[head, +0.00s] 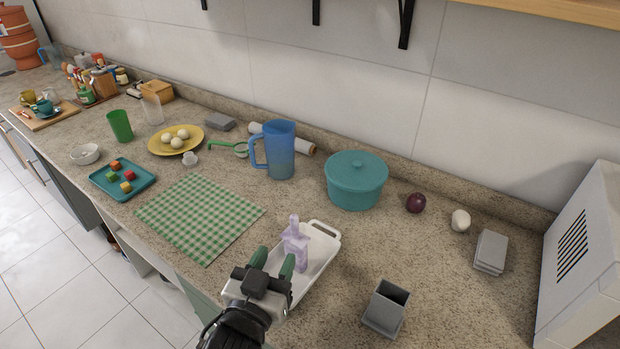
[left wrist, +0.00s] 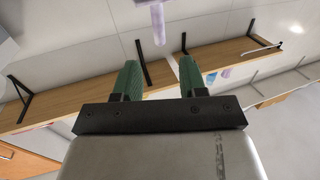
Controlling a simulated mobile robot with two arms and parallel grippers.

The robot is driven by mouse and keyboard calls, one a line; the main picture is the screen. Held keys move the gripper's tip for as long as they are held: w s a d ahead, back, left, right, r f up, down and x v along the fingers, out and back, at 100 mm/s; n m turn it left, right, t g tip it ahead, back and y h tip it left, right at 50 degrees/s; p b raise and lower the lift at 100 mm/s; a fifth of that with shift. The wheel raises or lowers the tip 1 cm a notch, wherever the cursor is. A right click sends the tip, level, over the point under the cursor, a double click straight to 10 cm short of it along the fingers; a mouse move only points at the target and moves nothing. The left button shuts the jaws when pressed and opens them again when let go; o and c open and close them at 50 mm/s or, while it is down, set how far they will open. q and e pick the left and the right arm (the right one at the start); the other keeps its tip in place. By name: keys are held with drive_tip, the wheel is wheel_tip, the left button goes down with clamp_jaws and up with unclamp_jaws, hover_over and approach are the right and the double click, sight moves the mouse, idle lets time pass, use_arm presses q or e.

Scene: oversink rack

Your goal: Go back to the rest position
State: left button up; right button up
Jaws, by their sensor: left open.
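My left gripper (head: 273,261) is low in the middle of the head view, over the near end of a white tray (head: 322,246). Its two green fingers are apart with nothing between them; the left wrist view also shows the open fingers (left wrist: 158,68). A pale purple bottle-like object (head: 295,243) shows just beyond the fingertips, over the tray. A purple piece (left wrist: 157,18) shows at the top of the left wrist view, apart from the fingers. My right gripper is in neither view.
A blue pitcher (head: 281,150), teal pot (head: 355,181) and grey square container (head: 386,307) stand on the granite counter. A green checked cloth (head: 200,216) lies left of my gripper. A white appliance (head: 588,255) stands at right. A wooden shelf (head: 555,8) is on the wall.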

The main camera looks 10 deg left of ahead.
use_arm(q)
drive_tip(key=a+f+g, duration=0.1)
drive_tip(key=s+f+g+y, duration=0.1)
drive_tip(key=f, duration=0.1)
drive_tip(key=s+a+f+g, duration=0.1)
drive_tip(key=f, duration=0.1)
drive_tip(key=shift+a+f+n+g, duration=0.15)
drive_tip(key=shift+a+n+g, duration=0.15)
drive_tip(key=shift+g, duration=0.1)
drive_tip(key=s+a+f+m+g, duration=0.2)
drive_tip(key=s+a+f+g, duration=0.1)
drive_tip(key=s+f+g, duration=0.85)
drive_tip(key=s+f, duration=0.2)
drive_tip(key=f, duration=2)
drive_tip(key=s+a+f+g, duration=0.1)
drive_tip(key=s+a+f, duration=0.1)
drive_tip(key=s+f, duration=1.4)
drive_tip(key=shift+a+f, duration=0.3)
drive_tip(key=shift+f, duration=0.5)
